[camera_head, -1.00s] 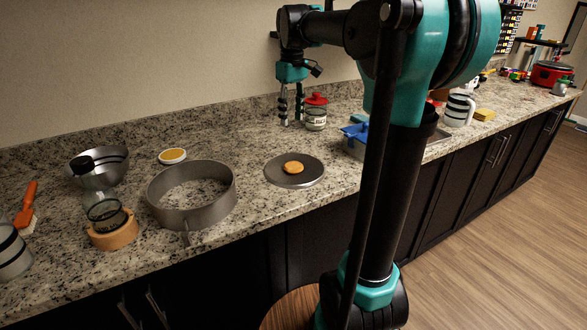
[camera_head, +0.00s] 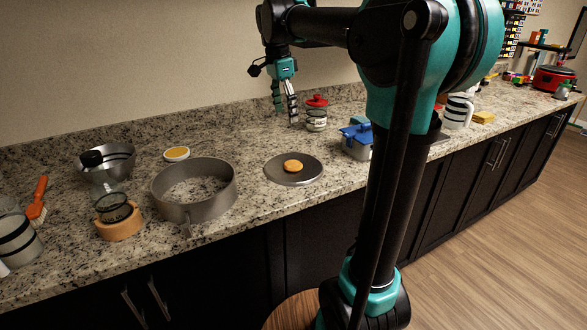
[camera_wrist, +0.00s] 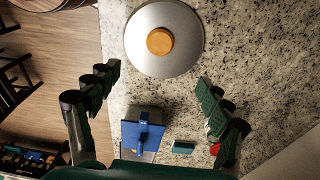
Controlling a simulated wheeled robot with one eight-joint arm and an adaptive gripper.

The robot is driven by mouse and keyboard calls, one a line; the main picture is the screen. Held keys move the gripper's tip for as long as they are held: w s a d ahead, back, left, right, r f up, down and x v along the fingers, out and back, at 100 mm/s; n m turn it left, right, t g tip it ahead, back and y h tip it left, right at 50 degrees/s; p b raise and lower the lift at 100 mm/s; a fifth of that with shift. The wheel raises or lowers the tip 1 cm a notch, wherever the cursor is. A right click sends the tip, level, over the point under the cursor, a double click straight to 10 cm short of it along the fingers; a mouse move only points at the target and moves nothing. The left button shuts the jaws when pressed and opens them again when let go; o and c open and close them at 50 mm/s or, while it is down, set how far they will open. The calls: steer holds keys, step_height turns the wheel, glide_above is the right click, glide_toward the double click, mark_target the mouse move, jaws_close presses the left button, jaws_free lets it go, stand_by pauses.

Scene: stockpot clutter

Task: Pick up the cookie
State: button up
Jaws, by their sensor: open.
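The cookie (camera_head: 293,166) is a small round orange-brown disc. It lies on top of a flat grey round lid or plate (camera_head: 275,172) on the granite counter. In the wrist view the cookie (camera_wrist: 160,41) sits at the centre of the shiny round disc (camera_wrist: 185,60), toward the top of the picture. My gripper (camera_head: 285,120) hangs over the counter, behind the cookie and near the red-lidded jar.
A red-lidded jar (camera_head: 316,120) stands near my gripper. A blue-lidded container (camera_head: 357,141) is right of the disc. A large metal ring (camera_head: 194,214) stands left, with a metal bowl (camera_head: 118,162) and a glass jar on a wooden ring (camera_head: 119,226) beyond. Bare counter surrounds the disc.

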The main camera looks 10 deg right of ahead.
steer(key=m, duration=0.1)
glide_toward(293, 164)
steer(key=shift+m, duration=0.3)
steer(key=f, duration=0.8)
steer(key=shift+w+d+f, duration=0.1)
steer(key=shift+d, duration=0.25)
steer(key=shift+c, duration=0.3)
steer(key=c, duration=1)
